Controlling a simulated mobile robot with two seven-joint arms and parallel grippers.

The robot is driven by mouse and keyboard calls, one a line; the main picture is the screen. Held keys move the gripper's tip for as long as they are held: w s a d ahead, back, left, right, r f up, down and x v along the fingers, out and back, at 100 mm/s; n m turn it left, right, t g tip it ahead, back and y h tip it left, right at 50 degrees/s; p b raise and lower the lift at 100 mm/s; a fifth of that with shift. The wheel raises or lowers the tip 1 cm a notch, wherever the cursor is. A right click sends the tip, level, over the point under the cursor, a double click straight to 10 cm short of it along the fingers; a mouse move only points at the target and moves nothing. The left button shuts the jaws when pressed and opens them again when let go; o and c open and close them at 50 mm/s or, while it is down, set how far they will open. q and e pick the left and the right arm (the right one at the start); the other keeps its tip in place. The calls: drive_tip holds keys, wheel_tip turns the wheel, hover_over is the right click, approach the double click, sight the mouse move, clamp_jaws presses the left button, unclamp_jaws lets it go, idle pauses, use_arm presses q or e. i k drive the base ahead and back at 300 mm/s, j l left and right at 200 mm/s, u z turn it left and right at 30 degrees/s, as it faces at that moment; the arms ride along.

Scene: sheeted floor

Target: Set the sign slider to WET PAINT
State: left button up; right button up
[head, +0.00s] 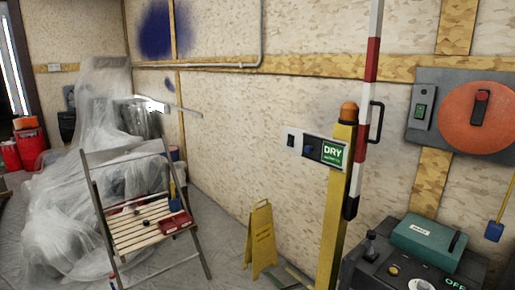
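The sign slider (313,150) is a pale horizontal panel at mid-height, in front of the wall and right of centre. A dark blue knob or block (309,151) sits left of the green sign. A small dark switch-like piece (291,140) is at the panel's left end. No WET PAINT lettering is readable. A yellow post (336,205) with an orange lamp stands at the panel's right end. Neither of my grippers is in view.
A red-and-white pole (373,60) rises beside the post. A yellow floor sign (262,238) stands below the panel. A folding chair (150,230) holds small items. Plastic sheeting (75,215) covers things at left. A teal case (428,242) sits on a dark unit at right.

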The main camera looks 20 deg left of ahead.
sight(311, 146)
drive_tip(key=u, duration=0.3)
drive_tip(key=z, duration=0.45)
drive_tip(key=i+j+z, duration=0.25)
drive_tip(key=z, duration=0.15)
drive_tip(key=i+j+z, duration=0.2)
drive_tip(key=j+z, duration=0.25)
drive_tip(key=i+j+z, duration=0.15)
drive_tip(key=j, duration=0.2)
drive_tip(key=i+j+z, duration=0.15)
drive_tip(key=j, duration=0.25)
drive_tip(key=i+j, duration=0.1)
drive_tip(key=j, duration=0.3)
drive_tip(key=i+j, duration=0.1)
drive_tip(key=j, duration=0.25)
drive_tip(key=i+j, duration=0.1)
drive_tip(key=j, duration=0.3)
drive_tip(key=i+j+z, duration=0.1)
drive_tip(key=j, duration=0.3)
